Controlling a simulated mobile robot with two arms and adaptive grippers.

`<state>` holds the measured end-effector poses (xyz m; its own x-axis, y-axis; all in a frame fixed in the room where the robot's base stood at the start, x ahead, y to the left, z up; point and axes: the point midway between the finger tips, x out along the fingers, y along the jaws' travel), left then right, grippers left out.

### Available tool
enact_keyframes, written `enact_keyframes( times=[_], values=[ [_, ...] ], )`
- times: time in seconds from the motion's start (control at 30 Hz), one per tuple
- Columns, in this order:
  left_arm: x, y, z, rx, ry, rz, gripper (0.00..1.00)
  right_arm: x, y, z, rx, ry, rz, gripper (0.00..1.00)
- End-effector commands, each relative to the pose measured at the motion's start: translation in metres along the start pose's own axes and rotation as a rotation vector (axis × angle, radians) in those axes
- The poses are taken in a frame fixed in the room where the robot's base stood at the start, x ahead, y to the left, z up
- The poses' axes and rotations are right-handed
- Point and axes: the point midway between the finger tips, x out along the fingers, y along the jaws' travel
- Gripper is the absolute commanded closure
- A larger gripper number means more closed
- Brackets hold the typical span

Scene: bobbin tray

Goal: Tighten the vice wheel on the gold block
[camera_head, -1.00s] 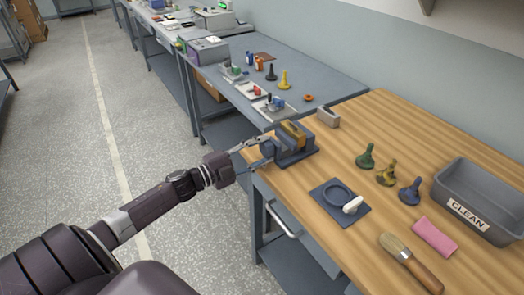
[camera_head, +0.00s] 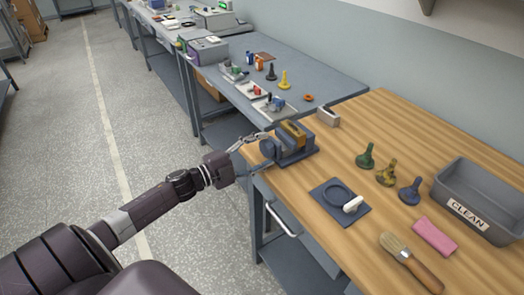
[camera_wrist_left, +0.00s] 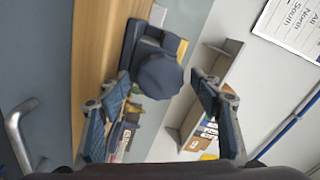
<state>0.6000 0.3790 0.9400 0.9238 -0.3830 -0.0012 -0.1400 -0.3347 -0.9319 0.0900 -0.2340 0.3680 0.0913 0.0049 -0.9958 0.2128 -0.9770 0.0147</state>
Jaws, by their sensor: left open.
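The vice (camera_head: 297,151) is dark blue-grey and stands at the left corner of the wooden bench. The gold block (camera_head: 294,130) sits between its jaws. The vice wheel (camera_head: 268,148) is a dark blue knob on the vice's left side. In the left wrist view the wheel (camera_wrist_left: 159,77) is large, ahead of and between the fingers, and hides most of the vice. My left gripper (camera_head: 255,155) is open with its fingers at either side of the wheel. It also shows in the left wrist view (camera_wrist_left: 160,100). I cannot tell whether the fingers touch the wheel. My right gripper is not in view.
The wooden bench (camera_head: 350,128) also holds a small grey bracket (camera_head: 328,117), several coloured spindles, a blue pad (camera_head: 330,207), a brush (camera_head: 410,262), a pink cloth (camera_head: 435,236) and a grey CLEAN bin (camera_head: 445,195). A drawer handle (camera_head: 284,220) juts from the front.

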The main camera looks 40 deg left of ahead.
Motion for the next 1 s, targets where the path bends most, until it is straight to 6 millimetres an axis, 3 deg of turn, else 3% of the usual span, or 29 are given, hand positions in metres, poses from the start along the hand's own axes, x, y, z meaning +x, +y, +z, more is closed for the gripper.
enact_keyframes(
  times=[0.27, 0.7, 1.0],
  values=[
    [-0.014, 0.001, 0.000, -0.002, 0.000, 0.001, 0.41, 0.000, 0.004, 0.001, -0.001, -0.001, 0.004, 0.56],
    [-0.091, 0.002, 0.000, -0.002, -0.002, 0.003, 0.41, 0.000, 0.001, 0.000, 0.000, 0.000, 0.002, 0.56],
    [-0.119, 0.001, 0.000, 0.000, 0.000, 0.000, 0.41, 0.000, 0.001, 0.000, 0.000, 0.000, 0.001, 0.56]
  ],
)
